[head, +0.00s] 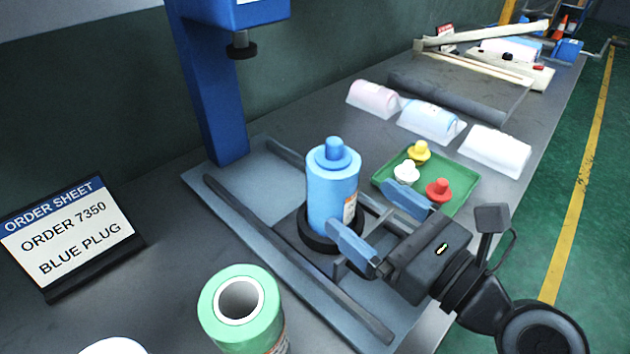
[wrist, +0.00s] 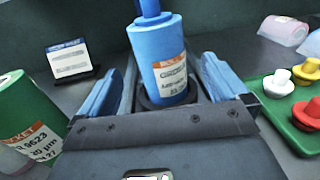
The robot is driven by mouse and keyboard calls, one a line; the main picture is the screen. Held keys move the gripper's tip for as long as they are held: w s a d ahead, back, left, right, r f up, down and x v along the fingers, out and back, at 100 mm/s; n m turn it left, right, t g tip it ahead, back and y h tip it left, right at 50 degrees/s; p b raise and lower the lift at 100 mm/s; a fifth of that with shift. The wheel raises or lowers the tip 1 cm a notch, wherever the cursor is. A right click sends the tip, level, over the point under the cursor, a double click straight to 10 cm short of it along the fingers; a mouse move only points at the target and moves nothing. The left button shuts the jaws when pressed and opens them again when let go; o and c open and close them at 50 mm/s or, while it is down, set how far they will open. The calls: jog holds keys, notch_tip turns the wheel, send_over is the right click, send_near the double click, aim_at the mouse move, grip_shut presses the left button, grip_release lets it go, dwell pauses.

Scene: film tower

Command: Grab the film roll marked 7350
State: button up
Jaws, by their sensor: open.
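A blue film roll (head: 328,188) stands upright on a dark round seat of the blue-grey machine base, with a blue plug (head: 333,150) in its top. It is centred in the wrist view (wrist: 156,50); the number on its label is too blurred to read. My gripper (head: 361,206) is open and empty, level and pointing at the blue roll. In the wrist view its blue fingers (wrist: 165,72) lie either side of the roll, which appears just ahead of the tips. An order sheet (head: 68,236) reads "ORDER 7350 BLUE PLUG".
A green tray (head: 459,196) with yellow, white and red plugs is right of the gripper. A blue press column (head: 212,100) rises behind. Wrapped rolls (head: 430,122) lie further back.

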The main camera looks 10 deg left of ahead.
aim_at(332, 181)
jog(key=x, duration=0.8)
jog(key=shift+d, duration=0.1)
jog(key=shift+r, duration=0.15)
jog(key=c, duration=1.3)
